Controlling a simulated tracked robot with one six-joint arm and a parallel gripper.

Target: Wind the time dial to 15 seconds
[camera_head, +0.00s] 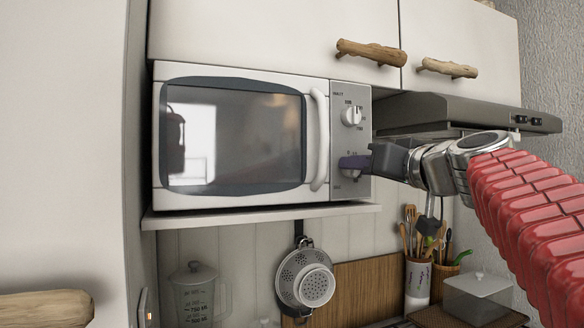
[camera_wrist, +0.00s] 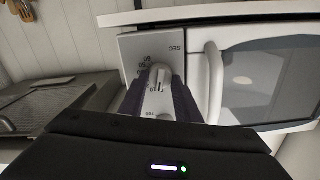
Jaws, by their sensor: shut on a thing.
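The microwave (camera_head: 232,200) is white with a dark door window, and its control panel (camera_head: 362,95) is on the right side. The time dial (camera_wrist: 158,88) is a pale round knob with a raised grip bar. Numbers and "SEC" are printed around it, and they appear turned over in the wrist view. The number its pointer stands at is too small to tell. My gripper (camera_wrist: 157,102) is shut on the time dial, one dark finger on each side. In the head view my gripper (camera_head: 355,162) reaches the lower panel from the right and hides most of this dial.
A second dial marked "WATT" (camera_head: 352,115) sits above. The door handle (camera_head: 320,140) is a vertical white bar close left of the panel. The microwave stands on a shelf (camera_head: 260,216). A range hood (camera_head: 440,112) is at right, and cupboards with driftwood handles (camera_head: 370,52) are overhead.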

